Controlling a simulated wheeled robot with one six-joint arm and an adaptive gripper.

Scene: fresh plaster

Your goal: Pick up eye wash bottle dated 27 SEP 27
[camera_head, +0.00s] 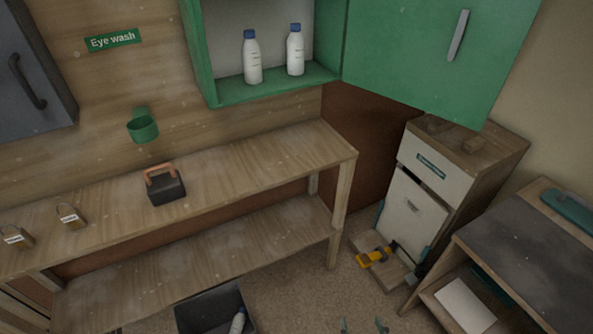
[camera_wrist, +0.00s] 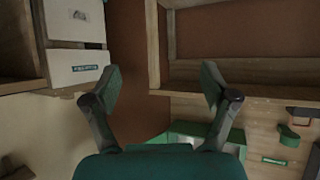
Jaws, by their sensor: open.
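Two white bottles with blue caps, the left one (camera_head: 252,58) and the right one (camera_head: 295,51), stand upright in the open green wall cabinet (camera_head: 275,88). Their label print is too small to read. Another white bottle with a blue cap (camera_head: 237,322) lies tilted in a dark bin (camera_head: 209,302) low at the front. My gripper's fingertips (camera_head: 362,326) show at the bottom edge of the head view, well below and apart from the cabinet. In the wrist view my gripper (camera_wrist: 161,68) is open, with nothing between its fingers. No bottle is visible there.
An empty green ring holder (camera_head: 142,128) hangs under the "Eye wash" sign (camera_head: 112,40). The wooden bench (camera_head: 250,155) below carries a dark box with an orange handle (camera_head: 164,186) and two padlocks. The cabinet's green door (camera_head: 430,60) stands open to the right, above a drawer unit (camera_head: 436,165).

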